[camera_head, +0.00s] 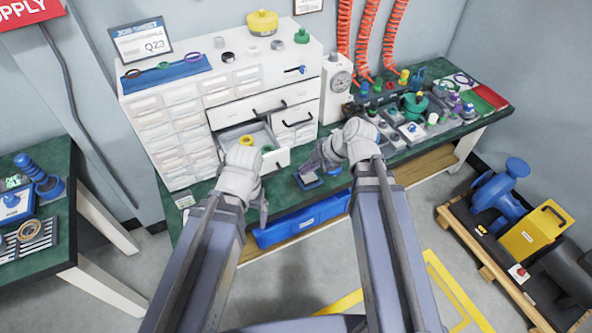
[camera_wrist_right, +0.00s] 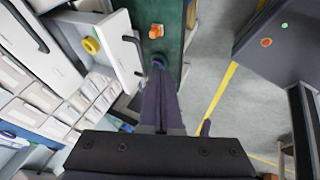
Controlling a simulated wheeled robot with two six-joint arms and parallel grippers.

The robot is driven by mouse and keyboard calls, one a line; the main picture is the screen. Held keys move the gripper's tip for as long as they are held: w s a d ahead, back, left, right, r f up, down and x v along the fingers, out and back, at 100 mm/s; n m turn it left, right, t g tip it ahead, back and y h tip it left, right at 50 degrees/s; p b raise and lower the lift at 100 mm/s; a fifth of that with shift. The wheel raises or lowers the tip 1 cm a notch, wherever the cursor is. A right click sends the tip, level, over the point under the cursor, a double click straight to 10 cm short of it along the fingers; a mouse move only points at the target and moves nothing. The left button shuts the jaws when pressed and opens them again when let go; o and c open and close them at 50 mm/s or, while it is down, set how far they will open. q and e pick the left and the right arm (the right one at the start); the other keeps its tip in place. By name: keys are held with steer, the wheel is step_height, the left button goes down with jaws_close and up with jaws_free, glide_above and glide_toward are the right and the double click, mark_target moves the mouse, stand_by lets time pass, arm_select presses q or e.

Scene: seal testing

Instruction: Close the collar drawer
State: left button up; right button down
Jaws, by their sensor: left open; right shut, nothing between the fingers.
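The white drawer cabinet (camera_head: 180,125) stands on the green bench. One drawer (camera_head: 279,158) is pulled out of its lower middle, with a yellow ring (camera_head: 246,140) and a green ring inside. I cannot read a label naming it as the collar drawer. The right wrist view shows an open drawer (camera_wrist_right: 117,45) with a black handle and a yellow ring. My right gripper (camera_head: 306,170) is shut and empty, to the right of the drawer front; its fingers (camera_wrist_right: 159,66) point towards the bench. My left gripper (camera_head: 263,208) is open in front of the drawer, its fingers partly hidden by the wrist.
A blue bin (camera_head: 300,220) sits below the bench front. A dial gauge (camera_head: 341,82) and a crowded fittings rack (camera_head: 410,128) stand to the right. An orange piece (camera_wrist_right: 156,31) lies on the bench beside the drawer.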

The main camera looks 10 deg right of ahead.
steer(key=w+a+f+b, duration=0.5)
steer(key=w+f+b, duration=0.1)
steer(key=f+b, duration=0.1)
steer(key=shift+b+x, duration=0.4)
steer(key=shift+x, duration=0.45)
steer(key=shift+d, duration=0.1)
glide_toward(256, 141)
steer(key=x, duration=0.4)
steer(key=shift+w+f, duration=0.1)
steer(key=shift+f, duration=0.2)
steer(key=shift+w, duration=0.15)
steer(key=shift+r, duration=0.1)
